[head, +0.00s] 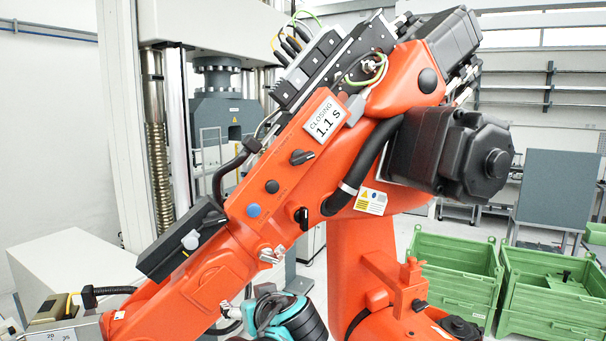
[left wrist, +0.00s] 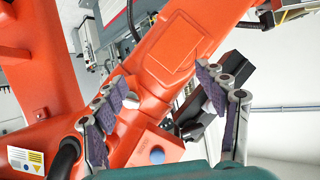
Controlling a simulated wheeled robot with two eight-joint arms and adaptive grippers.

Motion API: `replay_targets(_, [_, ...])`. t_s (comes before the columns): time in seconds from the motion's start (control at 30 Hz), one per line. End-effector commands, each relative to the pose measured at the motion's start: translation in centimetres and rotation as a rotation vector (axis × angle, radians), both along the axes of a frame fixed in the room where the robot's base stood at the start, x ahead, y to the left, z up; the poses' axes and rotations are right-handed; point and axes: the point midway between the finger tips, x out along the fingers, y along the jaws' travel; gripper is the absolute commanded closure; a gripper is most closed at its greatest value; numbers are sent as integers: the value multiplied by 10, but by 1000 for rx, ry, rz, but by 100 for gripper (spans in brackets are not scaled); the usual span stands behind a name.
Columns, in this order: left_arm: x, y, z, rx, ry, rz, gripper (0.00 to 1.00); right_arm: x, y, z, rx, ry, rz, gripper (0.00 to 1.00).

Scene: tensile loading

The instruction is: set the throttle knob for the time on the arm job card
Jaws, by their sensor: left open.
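The job card (head: 325,121) on the upper orange industrial arm reads "CLOSING 1.1 S". Below it is a black pointer knob (head: 302,157); I see no readable scale around it. Further down the arm sit a small black knob (head: 271,186) and a blue button (head: 253,210), which also shows in the left wrist view (left wrist: 157,155). I cannot tell for certain which is the throttle knob. My left gripper (left wrist: 168,105) is open and empty, its purple-padded fingers apart in front of the orange arm. In the head view my teal wrist shows low centre. My right gripper is not in view.
A black box (head: 180,250) with a pale knob (head: 190,240) is fixed along the orange arm. A black switch (head: 301,216) and a warning label (head: 370,201) are nearby. Green crates (head: 455,262) stand right; a testing machine (head: 218,110) stands behind.

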Motion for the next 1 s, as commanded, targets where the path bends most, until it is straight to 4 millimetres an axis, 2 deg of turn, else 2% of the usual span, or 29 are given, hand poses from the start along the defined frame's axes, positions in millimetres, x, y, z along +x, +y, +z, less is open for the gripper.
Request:
replay_targets(0.03, [17, -17, 56, 4, -66, 6, 28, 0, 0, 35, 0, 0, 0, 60])
replay_targets(0.1, [37, -39, 111, -2, -174, 17, 28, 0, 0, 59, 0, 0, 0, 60])
replay_targets(0.2, [60, -72, 179, -19, -321, 18, 28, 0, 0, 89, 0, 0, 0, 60])
replay_targets(0.3, [74, -101, 230, -41, -439, 7, 28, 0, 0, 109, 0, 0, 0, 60])
replay_targets(0.4, [81, -122, 260, -62, -518, -5, 28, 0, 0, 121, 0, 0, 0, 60])
replay_targets(0.57, [89, -131, 276, -77, -568, -11, 28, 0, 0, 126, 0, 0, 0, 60])
replay_targets(1.0, [146, -102, 275, -77, -568, -11, 28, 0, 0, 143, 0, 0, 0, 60])
